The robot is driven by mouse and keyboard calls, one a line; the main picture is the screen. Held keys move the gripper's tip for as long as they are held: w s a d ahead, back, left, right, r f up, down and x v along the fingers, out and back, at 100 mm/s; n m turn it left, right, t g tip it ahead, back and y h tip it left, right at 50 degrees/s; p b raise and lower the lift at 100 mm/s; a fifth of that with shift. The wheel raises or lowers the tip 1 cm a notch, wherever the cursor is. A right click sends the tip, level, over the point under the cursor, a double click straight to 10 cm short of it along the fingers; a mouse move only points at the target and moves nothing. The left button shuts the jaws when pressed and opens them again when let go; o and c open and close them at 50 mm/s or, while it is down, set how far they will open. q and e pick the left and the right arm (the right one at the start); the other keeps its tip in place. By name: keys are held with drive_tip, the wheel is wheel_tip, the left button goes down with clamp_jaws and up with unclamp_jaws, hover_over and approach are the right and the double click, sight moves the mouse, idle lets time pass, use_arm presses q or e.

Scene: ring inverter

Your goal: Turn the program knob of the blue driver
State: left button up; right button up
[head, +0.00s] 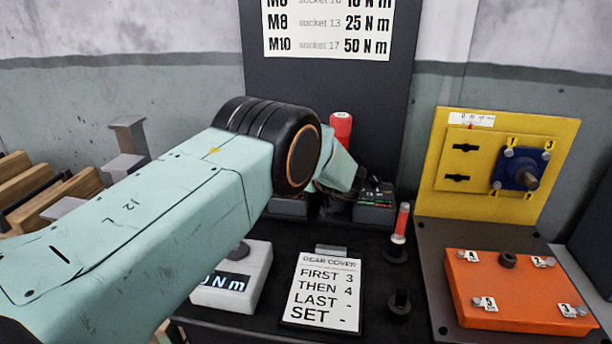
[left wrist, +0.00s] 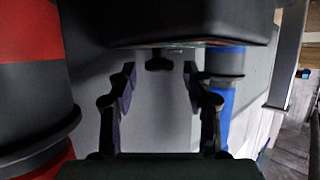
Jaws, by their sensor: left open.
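The blue driver shows in the left wrist view as a dark body (left wrist: 190,25) with a blue part (left wrist: 225,103) beside it at right. A small dark knob (left wrist: 158,63) protrudes from the dark body. My left gripper (left wrist: 159,78) is open, with one finger on each side of the knob and a visible gap on both sides. In the head view my left wrist (head: 345,170) reaches toward the driver stands at the back of the bench. My arm hides the blue driver there, and the fingertips are hard to make out. My right gripper is in neither view.
A red driver (head: 341,126) stands close behind my left wrist; red and black parts (left wrist: 30,90) fill the left of the wrist view. A cover card (head: 324,290), a torque display (head: 232,283), dark sockets (head: 398,305), an orange cover (head: 512,285) and a yellow panel (head: 560,140) stand nearby.

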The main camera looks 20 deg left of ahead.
use_arm(q)
drive_tip(key=v, duration=1.1)
drive_tip(key=shift+d, duration=0.15)
drive_tip(key=shift+s, duration=0.1)
drive_tip(key=shift+o, duration=0.2)
